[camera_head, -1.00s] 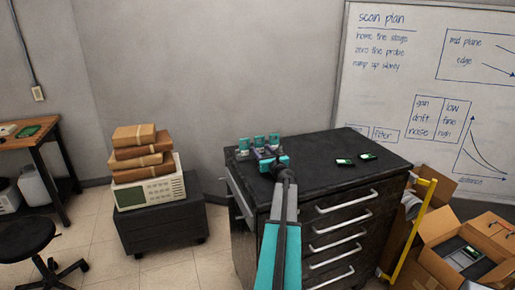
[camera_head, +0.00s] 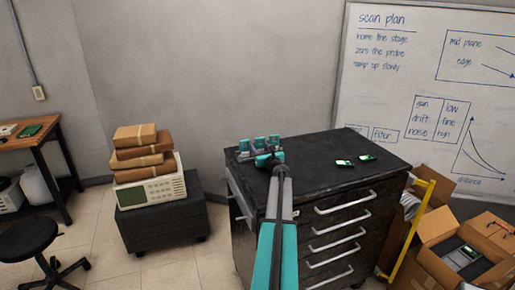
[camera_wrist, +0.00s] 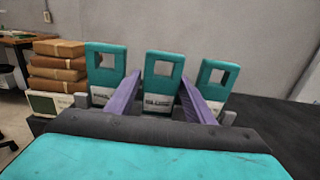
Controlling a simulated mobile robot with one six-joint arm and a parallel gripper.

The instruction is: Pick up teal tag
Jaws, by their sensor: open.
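Three teal tags with square holes and white labels stand upright in a row on the black cabinet top, the left tag (camera_wrist: 105,72), the middle tag (camera_wrist: 162,70) and the right tag (camera_wrist: 213,78). In the head view they show as a small cluster (camera_head: 259,142) at the cabinet's back left corner, partly hidden by my gripper (camera_head: 266,158). In the wrist view my gripper (camera_wrist: 160,88) is open. Its two purple fingers point at the row, one on each side of the middle tag. Whether they touch a tag I cannot tell.
Two small dark devices with green faces (camera_head: 344,163) (camera_head: 367,157) lie on the cabinet top (camera_head: 320,148) to the right. The wall is close behind. A low dark cabinet (camera_head: 165,222) with a white instrument and brown parcels stands left. Open cardboard boxes (camera_head: 455,235) stand right.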

